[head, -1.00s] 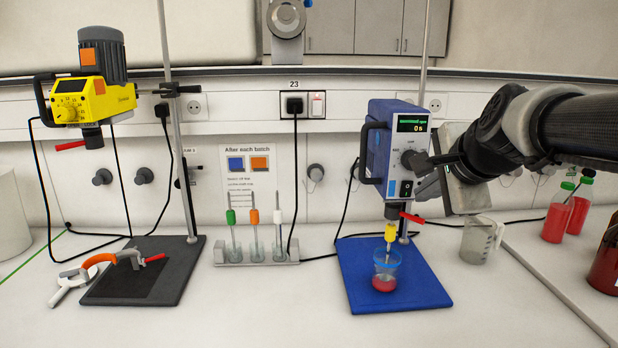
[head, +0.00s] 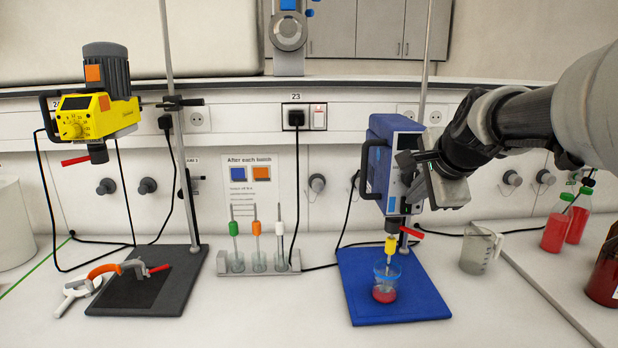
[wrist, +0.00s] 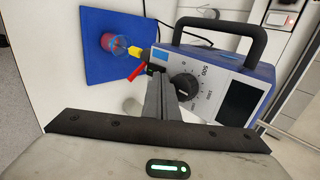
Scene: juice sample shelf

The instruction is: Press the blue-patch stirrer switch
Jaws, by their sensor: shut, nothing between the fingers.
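The blue stirrer (head: 378,165) hangs on its stand above a blue base plate (head: 420,300), where a beaker (head: 386,285) with red liquid stands. My gripper (head: 404,163) is shut and empty, at the stirrer's front panel. In the wrist view its fingers (wrist: 158,82) reach the panel's lower part, beside the black dial (wrist: 184,87). The stirrer's display (wrist: 237,103) looks dark there. The fingers hide part of the panel, and I cannot make out the switch clearly or tell whether they touch it.
A yellow stirrer (head: 95,112) hangs over a black base plate (head: 135,300) at the left. A tube rack (head: 258,266) stands between the stirrers. A clear jug (head: 480,250) and red bottles (head: 556,232) are at the right. The front bench is clear.

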